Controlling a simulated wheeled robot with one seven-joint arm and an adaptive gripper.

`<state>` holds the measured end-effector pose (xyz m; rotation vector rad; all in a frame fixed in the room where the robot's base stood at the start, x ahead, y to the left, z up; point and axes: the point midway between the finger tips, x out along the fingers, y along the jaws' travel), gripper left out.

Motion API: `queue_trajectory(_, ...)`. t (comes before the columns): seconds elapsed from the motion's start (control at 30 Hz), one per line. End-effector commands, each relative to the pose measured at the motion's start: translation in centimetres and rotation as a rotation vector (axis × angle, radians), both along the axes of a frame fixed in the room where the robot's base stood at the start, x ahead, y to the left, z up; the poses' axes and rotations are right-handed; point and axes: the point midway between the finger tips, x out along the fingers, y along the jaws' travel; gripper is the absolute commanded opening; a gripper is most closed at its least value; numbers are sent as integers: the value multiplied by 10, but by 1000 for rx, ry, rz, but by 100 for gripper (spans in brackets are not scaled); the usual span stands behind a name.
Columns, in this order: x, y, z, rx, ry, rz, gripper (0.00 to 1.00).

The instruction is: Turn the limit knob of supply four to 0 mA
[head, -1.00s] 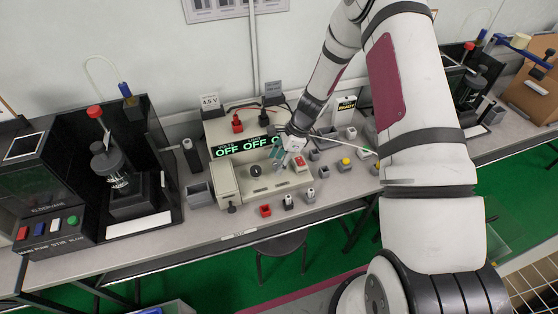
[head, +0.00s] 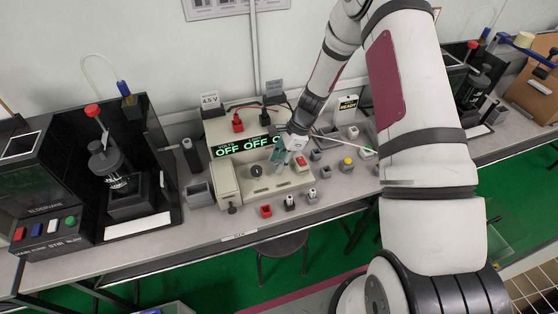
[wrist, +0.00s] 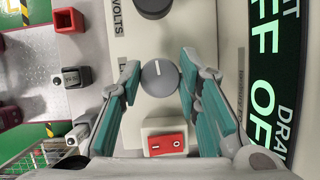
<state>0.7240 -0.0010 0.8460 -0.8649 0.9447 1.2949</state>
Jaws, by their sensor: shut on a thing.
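The supply (head: 226,186) is a cream bench unit on the table, with a dark display (head: 245,148) reading OFF in green. In the wrist view, a round grey knob (wrist: 160,77) with a white pointer line sits between my fingertips; its label begins with L and is partly hidden. My gripper (wrist: 160,82) has teal-padded fingers closed on both sides of this knob. In the head view my gripper (head: 284,157) covers the knob. A dark knob (wrist: 153,6) marked VOLTS is beside it, also seen in the head view (head: 256,170). No supply number is readable.
A red rocker switch (wrist: 165,145) lies close to my fingers. Small buttons and blocks, including a red one (head: 265,211), lie along the table front. A black-cased apparatus (head: 130,150) stands at left.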

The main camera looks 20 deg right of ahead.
Motion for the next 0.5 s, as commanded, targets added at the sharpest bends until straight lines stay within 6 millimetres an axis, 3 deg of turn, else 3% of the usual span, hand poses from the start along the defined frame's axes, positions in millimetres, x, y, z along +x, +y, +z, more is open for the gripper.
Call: queue_trajectory(0.5, 4, -1, -2, -3, -1, 458, 3)
